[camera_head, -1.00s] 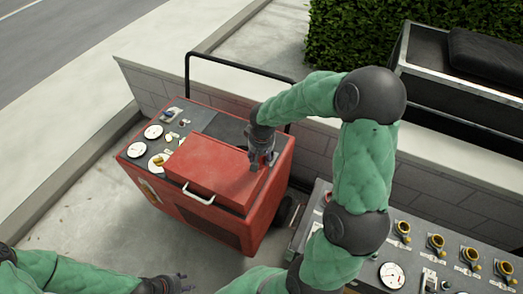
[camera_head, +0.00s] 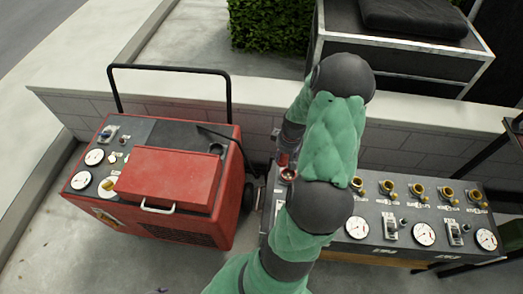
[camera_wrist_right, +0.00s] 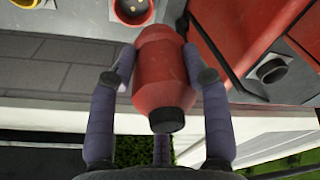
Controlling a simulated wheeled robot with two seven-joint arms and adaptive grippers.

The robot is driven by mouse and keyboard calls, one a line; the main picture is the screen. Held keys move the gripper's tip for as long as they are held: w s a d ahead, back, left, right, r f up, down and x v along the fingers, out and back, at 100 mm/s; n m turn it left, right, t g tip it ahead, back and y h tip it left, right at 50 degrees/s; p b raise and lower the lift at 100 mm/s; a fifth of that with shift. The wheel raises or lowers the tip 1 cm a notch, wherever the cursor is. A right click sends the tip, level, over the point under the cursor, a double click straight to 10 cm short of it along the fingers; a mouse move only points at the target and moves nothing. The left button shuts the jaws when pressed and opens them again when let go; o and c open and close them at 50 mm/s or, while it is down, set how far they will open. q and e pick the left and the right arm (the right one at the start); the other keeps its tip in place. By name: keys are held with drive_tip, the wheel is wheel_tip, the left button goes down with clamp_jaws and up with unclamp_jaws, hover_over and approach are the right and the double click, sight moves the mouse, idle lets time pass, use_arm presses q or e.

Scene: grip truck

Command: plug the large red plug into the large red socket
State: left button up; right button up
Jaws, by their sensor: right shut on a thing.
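The large red plug (camera_wrist_right: 160,68) is between the purple-grey fingers of my right gripper (camera_wrist_right: 160,80), which is shut on it. In the head view a small part of the red plug (camera_head: 283,159) shows beside my right arm, which hides most of that gripper. The red socket (camera_head: 289,174) is on the left end of the grey panel, close to the plug. In the right wrist view the red socket (camera_wrist_right: 132,10) is at the top edge, left of the plug and apart from it in the picture. Only a trace of my left gripper (camera_head: 160,290) shows at the bottom edge.
A red generator cart (camera_head: 165,180) stands left of the grey panel (camera_head: 375,235). The panel carries several yellow sockets (camera_head: 388,188), switches and gauges. A low wall (camera_head: 400,125) runs behind. Concrete floor is free in front of the cart.

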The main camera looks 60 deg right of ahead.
wheel_tip(320, 180, down, 5)
drive_tip(key=s+d+b, duration=0.1)
drive_tip(key=s+b, duration=0.2)
drive_tip(key=b, duration=0.1)
drive_tip(key=shift+d+f, duration=0.15)
drive_tip(key=shift+d, duration=0.15)
drive_tip(key=shift+f, duration=0.75)
idle(1.8)
drive_tip(key=shift+f+b, duration=1.15)
drive_tip(key=shift+f, duration=0.5)
idle(0.8)
drive_tip(key=o, duration=1.8)
drive_tip(key=shift+a, duration=0.1)
drive_tip(key=shift+r, duration=0.1)
drive_tip(key=shift+r+p, duration=2.05)
drive_tip(key=shift+r, duration=0.4)
